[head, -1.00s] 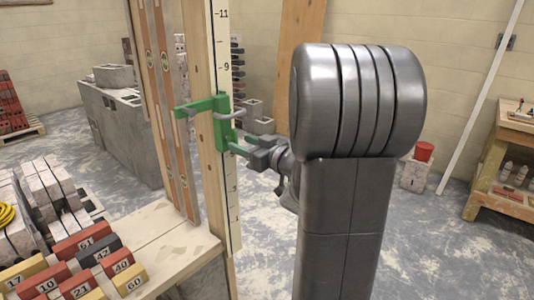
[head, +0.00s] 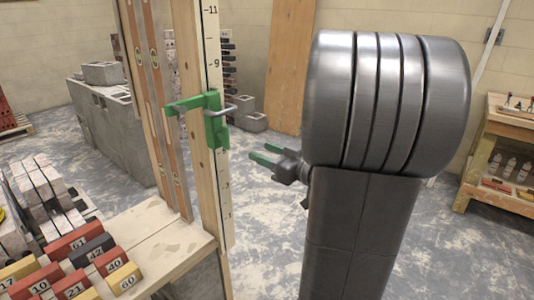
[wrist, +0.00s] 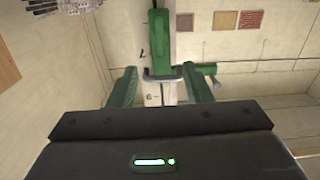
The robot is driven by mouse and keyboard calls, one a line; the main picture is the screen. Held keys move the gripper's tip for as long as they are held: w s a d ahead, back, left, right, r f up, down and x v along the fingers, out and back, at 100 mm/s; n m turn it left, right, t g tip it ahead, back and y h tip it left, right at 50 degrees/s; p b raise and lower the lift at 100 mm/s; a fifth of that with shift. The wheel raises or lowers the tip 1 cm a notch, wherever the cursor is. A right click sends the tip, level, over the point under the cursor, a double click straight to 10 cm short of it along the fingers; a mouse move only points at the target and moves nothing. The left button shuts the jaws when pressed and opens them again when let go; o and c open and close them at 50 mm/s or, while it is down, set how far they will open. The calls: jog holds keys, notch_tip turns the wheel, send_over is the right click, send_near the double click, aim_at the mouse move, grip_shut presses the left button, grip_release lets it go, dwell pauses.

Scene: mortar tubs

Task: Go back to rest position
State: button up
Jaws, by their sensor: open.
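My gripper (head: 265,156) is open and empty in the head view. Its green-tipped fingers point left toward a wooden post with a number scale (head: 218,120), with a gap between them and the post. A green clamp-like slider (head: 214,125) with a grey loop handle sits on the post, a little above and left of my fingertips. In the wrist view, my two green fingers (wrist: 162,90) stand apart, and the green slider (wrist: 159,40) shows beyond them, not between them. My grey arm covers the right middle of the head view.
A wooden bench (head: 170,243) with numbered coloured blocks (head: 75,245) is at the lower left. Grey concrete blocks (head: 115,130) stand behind. A wooden shelf (head: 505,150) with bottles is at the right.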

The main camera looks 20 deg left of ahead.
aim_at(229, 138)
jog(key=x, duration=1.4)
jog(key=shift+d, duration=0.1)
